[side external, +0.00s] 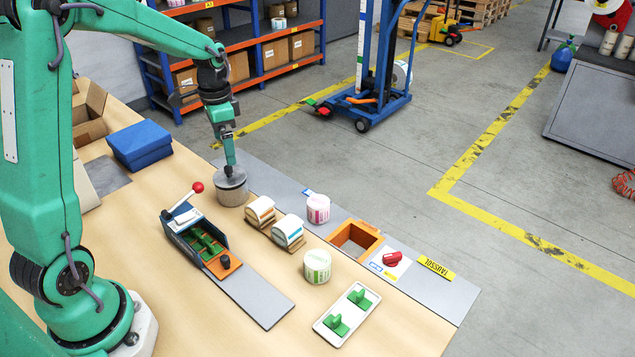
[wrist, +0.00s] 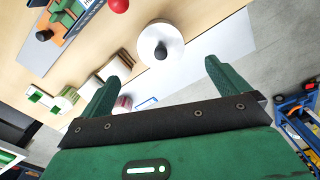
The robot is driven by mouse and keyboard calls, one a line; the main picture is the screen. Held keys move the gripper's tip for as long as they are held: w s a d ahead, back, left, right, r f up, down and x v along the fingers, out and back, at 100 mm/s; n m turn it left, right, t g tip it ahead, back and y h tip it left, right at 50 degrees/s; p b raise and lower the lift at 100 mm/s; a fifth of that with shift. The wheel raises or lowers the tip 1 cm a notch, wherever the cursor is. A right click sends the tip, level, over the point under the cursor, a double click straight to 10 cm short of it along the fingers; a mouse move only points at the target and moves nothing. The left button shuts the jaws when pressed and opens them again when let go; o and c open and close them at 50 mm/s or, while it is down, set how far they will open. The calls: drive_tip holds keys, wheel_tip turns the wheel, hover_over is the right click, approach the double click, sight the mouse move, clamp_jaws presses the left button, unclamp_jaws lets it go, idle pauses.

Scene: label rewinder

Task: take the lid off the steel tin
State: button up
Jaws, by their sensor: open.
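My gripper (side external: 230,168) is over the tin, pointing down, and hides the knob in the side view. In the wrist view my gripper (wrist: 166,64) has its fingers wide apart, with the knob lying beyond the gap between the tips. I cannot tell the exact height left above the knob.
A lever with a red ball (side external: 197,187) rises from the rewinder (side external: 195,240) left of the tin. Two label rolls in wooden holders (side external: 275,226) stand close on the right. Beyond are a pink roll (side external: 317,209), a green roll (side external: 317,266) and an orange box (side external: 355,240).

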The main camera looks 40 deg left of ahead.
sight(228, 167)
drive_tip(key=shift+f, duration=1.35)
drive_tip(key=shift+a+f, duration=0.1)
drive_tip(key=shift+f, duration=2.5)
drive_tip(key=c, duration=1)
